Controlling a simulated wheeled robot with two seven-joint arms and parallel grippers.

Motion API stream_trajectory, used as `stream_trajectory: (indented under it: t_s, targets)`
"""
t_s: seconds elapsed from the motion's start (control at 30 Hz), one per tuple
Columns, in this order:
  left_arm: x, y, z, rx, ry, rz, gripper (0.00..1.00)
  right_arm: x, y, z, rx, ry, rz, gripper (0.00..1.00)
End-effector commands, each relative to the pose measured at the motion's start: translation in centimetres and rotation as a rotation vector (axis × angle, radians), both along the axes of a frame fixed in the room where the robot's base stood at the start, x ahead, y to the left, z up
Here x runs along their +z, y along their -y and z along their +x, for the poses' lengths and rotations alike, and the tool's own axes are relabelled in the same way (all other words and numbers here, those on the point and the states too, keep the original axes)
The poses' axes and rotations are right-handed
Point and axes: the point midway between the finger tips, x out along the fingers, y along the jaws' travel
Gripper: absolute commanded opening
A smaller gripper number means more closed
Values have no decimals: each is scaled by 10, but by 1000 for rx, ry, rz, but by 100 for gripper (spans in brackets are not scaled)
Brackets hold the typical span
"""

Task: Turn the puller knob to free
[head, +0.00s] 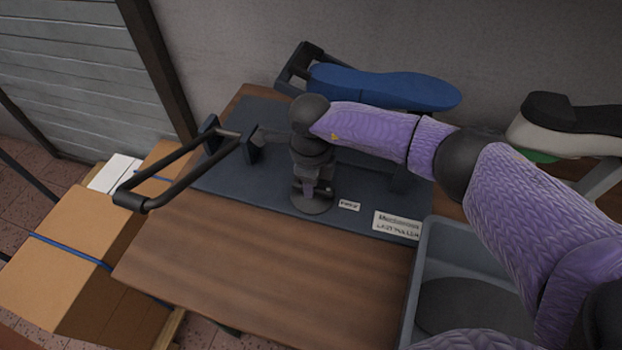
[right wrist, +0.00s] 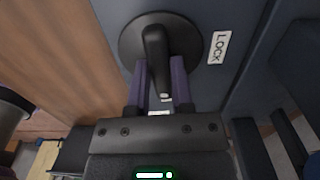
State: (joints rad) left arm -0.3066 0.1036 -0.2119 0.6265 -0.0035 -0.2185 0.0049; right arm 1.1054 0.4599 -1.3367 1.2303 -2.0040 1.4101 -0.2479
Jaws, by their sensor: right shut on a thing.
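The puller knob (right wrist: 156,48) is a black bar handle on a round dark disc, seen in the right wrist view. Its bar runs down the picture between my fingers, with a small pale mark near its lower end. A white LOCK label (right wrist: 219,47) lies right of the disc. My right gripper (right wrist: 163,88) is shut on the bar from both sides. In the head view my right gripper (head: 308,190) points down over the disc (head: 312,203) and hides most of the knob. A small label (head: 349,205) beside the disc is too blurred to read surely. My left gripper is out of view.
The dark puller plate (head: 235,175) lies on a wooden bench (head: 270,255), with a black lever handle (head: 180,175) at left. A blue shoe last (head: 385,88) is behind my arm. A grey bin (head: 425,260) stands at right. The front bench is clear.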

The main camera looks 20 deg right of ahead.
Motion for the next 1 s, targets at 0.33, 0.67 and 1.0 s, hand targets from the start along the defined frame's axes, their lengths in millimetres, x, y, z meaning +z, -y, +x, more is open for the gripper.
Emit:
stream_trajectory:
  t_s: [0.33, 0.67, 1.0]
  targets:
    - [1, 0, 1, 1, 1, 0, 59, 1, 0, 1, -39, 3, 1, 0]
    - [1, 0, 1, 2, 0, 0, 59, 1, 0, 1, -39, 3, 1, 36]
    - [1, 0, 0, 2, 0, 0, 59, 0, 0, 0, -38, 1, 0, 63]
